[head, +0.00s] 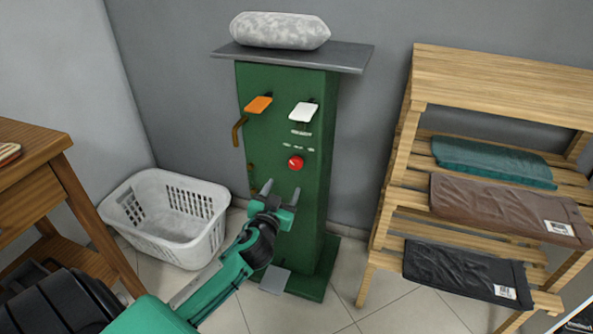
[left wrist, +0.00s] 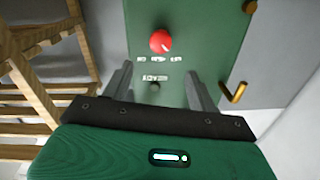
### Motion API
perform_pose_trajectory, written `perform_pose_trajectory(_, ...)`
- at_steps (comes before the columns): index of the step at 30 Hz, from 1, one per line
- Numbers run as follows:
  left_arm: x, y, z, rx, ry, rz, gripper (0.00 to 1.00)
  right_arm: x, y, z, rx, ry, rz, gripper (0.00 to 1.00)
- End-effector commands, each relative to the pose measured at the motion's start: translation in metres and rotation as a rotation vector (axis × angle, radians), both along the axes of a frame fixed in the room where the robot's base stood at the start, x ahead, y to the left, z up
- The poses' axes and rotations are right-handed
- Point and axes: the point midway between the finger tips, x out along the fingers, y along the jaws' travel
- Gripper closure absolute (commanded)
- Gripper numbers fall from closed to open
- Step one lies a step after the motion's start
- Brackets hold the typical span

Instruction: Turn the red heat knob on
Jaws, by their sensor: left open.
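The red heat knob (head: 296,162) is a small round knob on the front of a green cabinet (head: 318,215), below a white lever. It also shows in the left wrist view (left wrist: 161,41), beyond the fingertips and between their lines, with small white labels beside it. My left gripper (head: 281,187) is open and empty, a little below the knob in the head view. Its two fingers also show in the left wrist view (left wrist: 158,80), apart from the knob. My right gripper is not in view.
An orange lever (head: 258,104), a white lever (head: 304,112) and a brown handle (head: 238,131) stick out from the cabinet. A white basket (head: 150,238) stands at its left. A wooden rack (head: 398,170) with folded garments stands at its right. A wooden table (head: 30,150) is at far left.

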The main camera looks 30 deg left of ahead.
Motion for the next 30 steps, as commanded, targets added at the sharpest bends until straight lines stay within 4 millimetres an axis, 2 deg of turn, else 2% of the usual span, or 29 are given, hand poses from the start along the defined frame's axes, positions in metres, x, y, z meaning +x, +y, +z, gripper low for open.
perform_pose_trajectory(9, 0.053, 0.016, 0.0, 0.002, -0.001, 0.002, 0.41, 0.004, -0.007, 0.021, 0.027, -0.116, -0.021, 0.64)
perform_pose_trajectory(18, 0.092, 0.027, -0.001, 0.002, 0.002, 0.0, 0.41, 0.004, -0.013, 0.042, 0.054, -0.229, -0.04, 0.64)
perform_pose_trajectory(24, 0.104, 0.03, -0.001, -0.001, 0.002, -0.001, 0.41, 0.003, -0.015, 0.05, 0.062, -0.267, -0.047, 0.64)
perform_pose_trajectory(30, 0.105, 0.031, -0.001, -0.001, 0.003, 0.0, 0.41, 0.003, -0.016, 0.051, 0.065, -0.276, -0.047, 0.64)
